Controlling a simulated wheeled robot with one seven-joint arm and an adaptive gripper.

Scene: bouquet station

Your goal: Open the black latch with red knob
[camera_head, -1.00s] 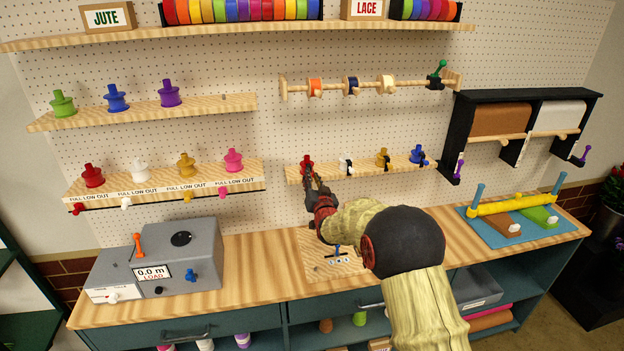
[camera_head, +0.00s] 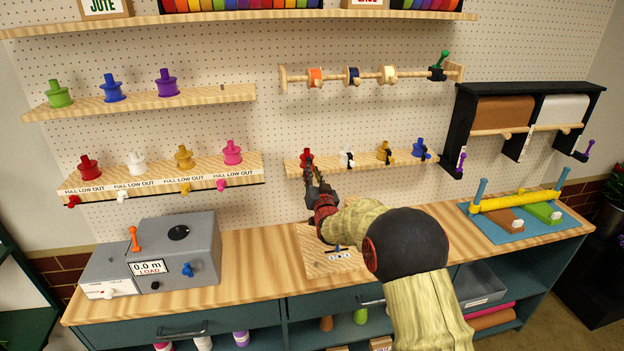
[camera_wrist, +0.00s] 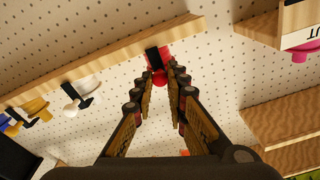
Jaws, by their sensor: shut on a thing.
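The black latch with the red knob (camera_wrist: 159,76) is on the front edge of the small wooden shelf (camera_wrist: 110,62), at the shelf's left end in the head view. In the wrist view the red knob sits between the tips of my gripper (camera_wrist: 161,86), and the black latch strap shows just beyond it. My gripper (camera_head: 312,176) is shut on the red knob from below and in front. In the head view my gripper hides most of the latch. A red spool (camera_head: 307,156) stands on the shelf right behind it.
White, yellow and blue spools with black latches stand further right on the same shelf, the white one (camera_head: 346,160) nearest. The pull-out shelf (camera_head: 160,181) lies to the left. The wooden bench (camera_head: 260,265) is below.

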